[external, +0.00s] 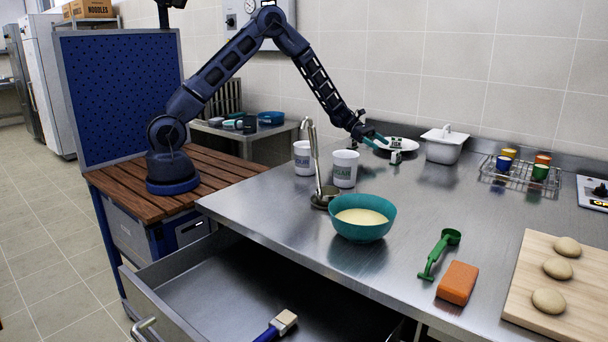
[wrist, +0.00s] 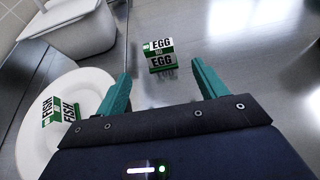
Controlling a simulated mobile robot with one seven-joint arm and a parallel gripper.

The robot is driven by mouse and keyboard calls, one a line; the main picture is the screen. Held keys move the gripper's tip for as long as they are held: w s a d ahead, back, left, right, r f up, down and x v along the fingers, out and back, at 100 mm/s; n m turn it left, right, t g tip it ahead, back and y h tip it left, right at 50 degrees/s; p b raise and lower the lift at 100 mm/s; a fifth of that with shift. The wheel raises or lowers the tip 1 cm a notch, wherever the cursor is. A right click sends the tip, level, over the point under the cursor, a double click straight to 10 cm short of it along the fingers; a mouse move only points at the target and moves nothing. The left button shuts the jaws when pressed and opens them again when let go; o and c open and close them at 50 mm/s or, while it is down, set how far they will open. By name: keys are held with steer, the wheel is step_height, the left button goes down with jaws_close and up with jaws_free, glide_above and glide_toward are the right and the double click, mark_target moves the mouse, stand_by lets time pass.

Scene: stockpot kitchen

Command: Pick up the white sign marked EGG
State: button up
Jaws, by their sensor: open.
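The white sign marked EGG (wrist: 160,53), with green bands, stands on the steel counter in the wrist view, ahead of my fingertips. In the external view the small sign (external: 396,157) is beside the white plate. My gripper (wrist: 158,80) is open, its two teal fingers spread apart with nothing between them. The EGG sign lies just beyond the fingertips, roughly centred between them and apart from both. In the external view my gripper (external: 378,140) reaches low over the counter near the plate.
A similar sign marked FISH (wrist: 62,112) sits on the white plate (wrist: 28,140), left of my gripper. A white lidded container (external: 447,145) stands behind. Two white cups (external: 344,170) and a teal bowl (external: 362,231) stand nearer the front. Counter right of the EGG sign is clear.

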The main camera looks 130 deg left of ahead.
mark_target(398, 162)
steer(key=x, duration=1)
steer(key=shift+w+f, duration=0.2)
steer(key=shift+w, duration=0.05)
steer(key=shift+c, duration=0.2)
steer(key=c, duration=1)
